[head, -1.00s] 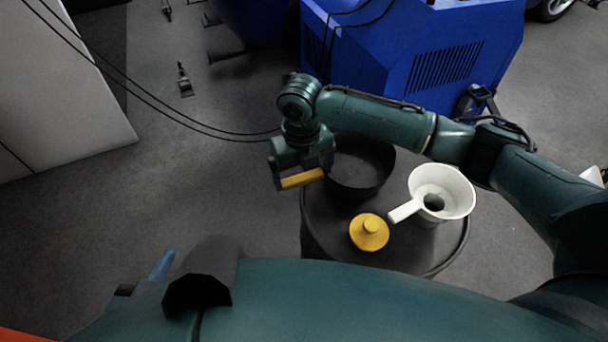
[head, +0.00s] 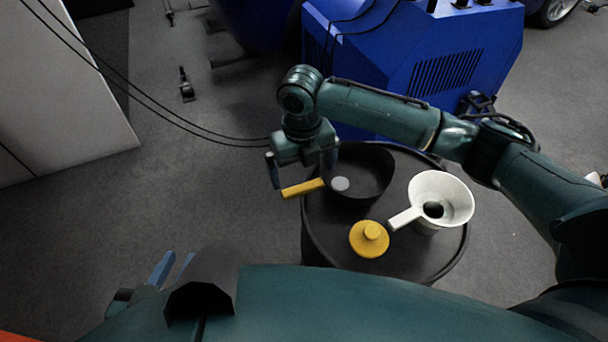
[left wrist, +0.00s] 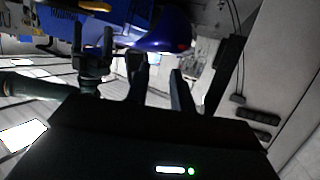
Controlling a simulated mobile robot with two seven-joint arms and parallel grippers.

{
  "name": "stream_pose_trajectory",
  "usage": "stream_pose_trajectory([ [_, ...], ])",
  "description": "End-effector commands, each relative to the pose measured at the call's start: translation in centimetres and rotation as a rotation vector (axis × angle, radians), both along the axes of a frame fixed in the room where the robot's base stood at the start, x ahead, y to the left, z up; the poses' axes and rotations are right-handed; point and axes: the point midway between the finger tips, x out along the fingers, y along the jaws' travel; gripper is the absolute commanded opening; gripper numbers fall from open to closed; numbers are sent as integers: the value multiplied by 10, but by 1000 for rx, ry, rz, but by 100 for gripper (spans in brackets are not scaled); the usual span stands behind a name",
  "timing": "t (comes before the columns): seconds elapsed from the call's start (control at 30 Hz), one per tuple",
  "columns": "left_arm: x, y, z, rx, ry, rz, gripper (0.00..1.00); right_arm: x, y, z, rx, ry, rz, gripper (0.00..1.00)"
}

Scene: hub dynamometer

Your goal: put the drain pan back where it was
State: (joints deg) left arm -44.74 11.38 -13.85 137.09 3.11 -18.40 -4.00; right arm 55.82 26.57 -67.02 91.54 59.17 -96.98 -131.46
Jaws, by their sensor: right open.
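The drain pan, a round black pan (head: 372,182) with a yellow handle (head: 303,188), sits on top of a dark drum (head: 440,262). Its handle points left past the drum's edge. A light grey round spot shows inside the pan. My right gripper (head: 303,177) is open over the handle, one finger on each side of it; whether they touch it I cannot tell.
A white funnel (head: 455,201) and a yellow knobbed lid-like piece (head: 369,240) stand on the drum beside the pan. A blue machine (head: 400,60) stands behind. Black cables cross at the left. A white cabinet (head: 60,100) is at the far left. The floor left of the drum is clear.

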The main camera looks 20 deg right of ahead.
Motion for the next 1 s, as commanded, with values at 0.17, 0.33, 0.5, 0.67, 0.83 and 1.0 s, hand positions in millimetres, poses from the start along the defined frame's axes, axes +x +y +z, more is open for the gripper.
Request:
stream_pose_trajectory([
  [0.17, -5, 5, 12, -22, 5, 19, 24, 1, 1, 43, 1, -4, 0, 100],
  [0.33, -5, 10, 18, -32, 0, 37, 24, 1, 1, 68, 0, -2, -1, 100],
  [0.5, -7, 11, 20, -46, 0, 45, 24, -2, 6, 72, 16, -1, -15, 100],
  [0.67, -7, 11, 20, -49, 0, 47, 24, -20, 39, 43, 160, -15, -165, 100],
  [0.83, -7, 11, 20, -48, 2, 47, 24, -51, 91, 11, 451, -3, -516, 100],
  [1.0, -7, 10, 20, -48, 3, 46, 24, -74, 122, 3, 743, 73, -936, 100],
])
